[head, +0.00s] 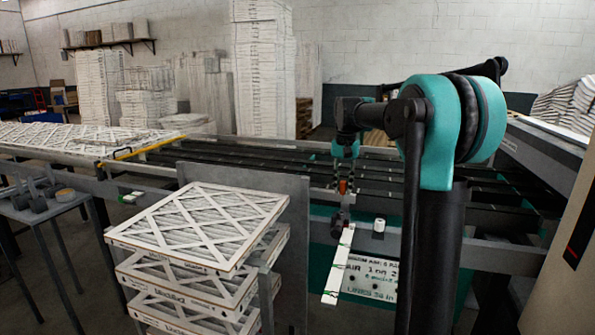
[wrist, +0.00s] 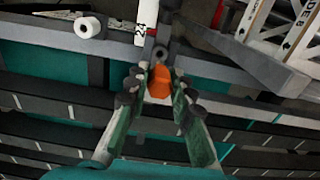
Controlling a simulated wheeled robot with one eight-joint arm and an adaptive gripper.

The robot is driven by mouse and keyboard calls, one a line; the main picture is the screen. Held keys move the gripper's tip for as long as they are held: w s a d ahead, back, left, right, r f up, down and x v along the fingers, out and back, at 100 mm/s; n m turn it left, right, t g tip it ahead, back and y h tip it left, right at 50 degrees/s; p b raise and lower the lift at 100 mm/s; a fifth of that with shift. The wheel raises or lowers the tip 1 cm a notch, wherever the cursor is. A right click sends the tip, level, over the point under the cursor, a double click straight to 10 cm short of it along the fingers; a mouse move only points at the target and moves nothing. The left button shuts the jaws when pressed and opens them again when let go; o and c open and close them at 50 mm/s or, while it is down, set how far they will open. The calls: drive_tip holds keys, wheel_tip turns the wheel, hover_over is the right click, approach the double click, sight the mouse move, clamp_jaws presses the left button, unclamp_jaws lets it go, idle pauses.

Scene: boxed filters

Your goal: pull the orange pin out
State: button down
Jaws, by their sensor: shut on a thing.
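The orange pin (wrist: 159,82) shows between the two fingers of my gripper (wrist: 158,86) in the wrist view. In the head view the orange pin (head: 343,186) is small and partly covered by my gripper (head: 343,180), which points down over the conveyor's near rail. My gripper is shut on the pin. Just beyond the pin in the wrist view is a dark round part (wrist: 161,54) on the rail. Whether the pin is still seated in it cannot be told.
A white strip (head: 338,266) and a lettered sign (head: 369,276) hang below the rail. A white roll (head: 379,225) sits on the rail close by. A stack of framed filters (head: 200,225) stands at left, before a grey panel (head: 290,200). Dark conveyor slats (head: 270,160) lie behind.

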sight(343, 181)
drive_tip(key=shift+r, duration=4.05)
